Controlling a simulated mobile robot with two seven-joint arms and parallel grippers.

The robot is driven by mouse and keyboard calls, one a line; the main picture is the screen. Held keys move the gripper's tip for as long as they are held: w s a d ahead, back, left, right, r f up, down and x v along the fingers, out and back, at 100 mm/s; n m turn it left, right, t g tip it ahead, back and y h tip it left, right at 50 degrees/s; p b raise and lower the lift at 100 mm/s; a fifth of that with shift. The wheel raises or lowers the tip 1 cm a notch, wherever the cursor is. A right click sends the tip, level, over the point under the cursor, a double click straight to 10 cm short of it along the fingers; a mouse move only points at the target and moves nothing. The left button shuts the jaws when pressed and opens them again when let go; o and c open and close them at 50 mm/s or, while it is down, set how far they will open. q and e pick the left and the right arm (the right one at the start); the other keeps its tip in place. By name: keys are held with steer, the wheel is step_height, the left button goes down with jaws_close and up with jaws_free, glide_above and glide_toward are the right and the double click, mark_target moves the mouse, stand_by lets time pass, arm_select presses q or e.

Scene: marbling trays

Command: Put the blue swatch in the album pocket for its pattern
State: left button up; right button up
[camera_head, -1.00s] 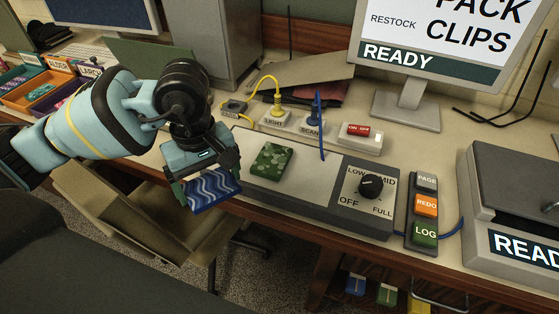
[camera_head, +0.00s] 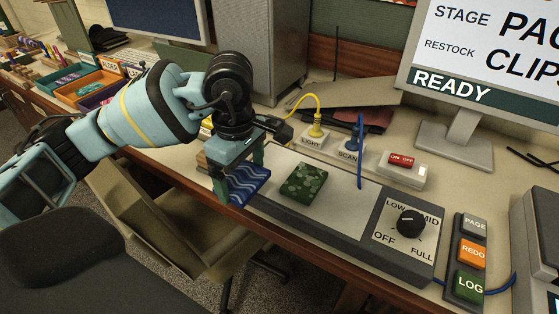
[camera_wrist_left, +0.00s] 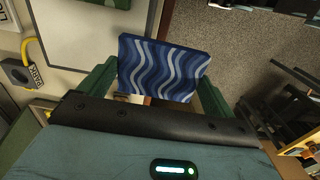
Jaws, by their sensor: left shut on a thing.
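The blue swatch (camera_head: 247,184) has a wavy pattern of lighter stripes. My left gripper (camera_head: 238,180) is shut on it and holds it near the desk's front edge, beside the left end of the grey panel. In the left wrist view the swatch (camera_wrist_left: 165,66) sits between the two green fingers (camera_wrist_left: 158,85), its stripes facing the camera. A green camouflage-patterned swatch (camera_head: 303,181) lies on the panel, just right of the blue one. No album pocket can be made out. My right gripper is not in view.
The grey panel (camera_head: 343,209) carries a dial (camera_head: 411,221). Behind it stand yellow and blue plugs (camera_head: 316,131), a red switch (camera_head: 402,160) and a monitor (camera_head: 457,130). PAGE, REDO and LOG buttons (camera_head: 471,253) are at right. A chair (camera_head: 165,225) stands below the desk.

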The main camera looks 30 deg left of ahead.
arm_select(q)
glide_above(273, 169)
steer(key=shift+s+f, duration=0.3)
steer(key=shift+f, duration=0.2)
steer(key=shift+w, duration=0.1)
steer(key=shift+w, duration=0.25)
steer(key=shift+f+p, duration=0.4)
steer(key=shift+f, duration=1.35)
steer(key=shift+f, duration=0.25)
steer(key=o, duration=0.7)
steer(key=shift+s, duration=0.1)
steer(key=shift+r, duration=0.15)
step_height(273, 169, up, 12)
steer(key=shift+r, duration=0.1)
